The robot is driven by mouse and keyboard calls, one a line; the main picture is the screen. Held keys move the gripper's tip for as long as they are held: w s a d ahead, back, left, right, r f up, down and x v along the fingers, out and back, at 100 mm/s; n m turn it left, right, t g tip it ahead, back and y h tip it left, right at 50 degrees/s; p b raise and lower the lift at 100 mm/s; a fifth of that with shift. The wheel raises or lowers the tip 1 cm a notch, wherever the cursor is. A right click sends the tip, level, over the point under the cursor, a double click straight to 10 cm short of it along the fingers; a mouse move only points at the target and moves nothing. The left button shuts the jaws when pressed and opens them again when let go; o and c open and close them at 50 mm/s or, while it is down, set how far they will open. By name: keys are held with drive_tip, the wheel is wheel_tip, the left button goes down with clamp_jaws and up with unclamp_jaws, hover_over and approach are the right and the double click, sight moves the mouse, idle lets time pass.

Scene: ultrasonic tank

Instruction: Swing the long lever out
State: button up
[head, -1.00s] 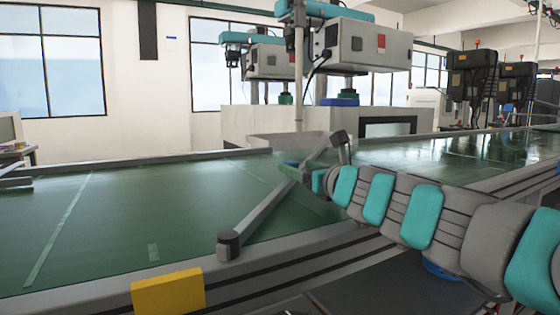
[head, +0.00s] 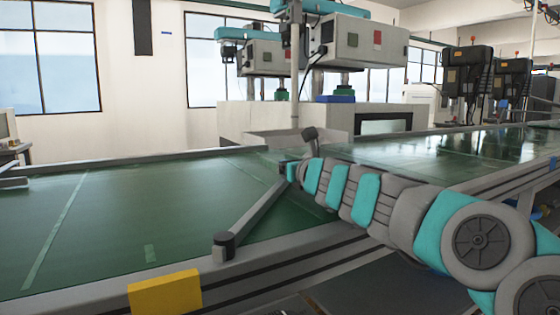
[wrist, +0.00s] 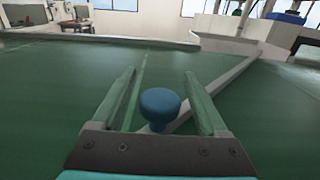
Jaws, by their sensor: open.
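The long lever (head: 255,209) is a grey bar lying slantwise over the green surface. One end is at a dark round post (head: 223,245) on the front rail; its far end is hidden by my arm in the head view. In the wrist view the lever (wrist: 218,86) runs toward the upper right beneath a round blue knob (wrist: 159,104). My gripper (wrist: 159,73) is open, its two green fingers on either side of the knob with gaps visible. In the head view my gripper (head: 287,172) is small and partly hidden at the lever's far part.
A yellow block (head: 165,292) is on the front rail, left of the post. The green surface (head: 110,225) left of the lever is clear. Machines with grey boxes (head: 347,45) stand behind the tank. A vertical pole (head: 295,70) rises behind my gripper.

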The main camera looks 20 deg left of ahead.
clamp_jaws()
idle(0.4)
idle(0.9)
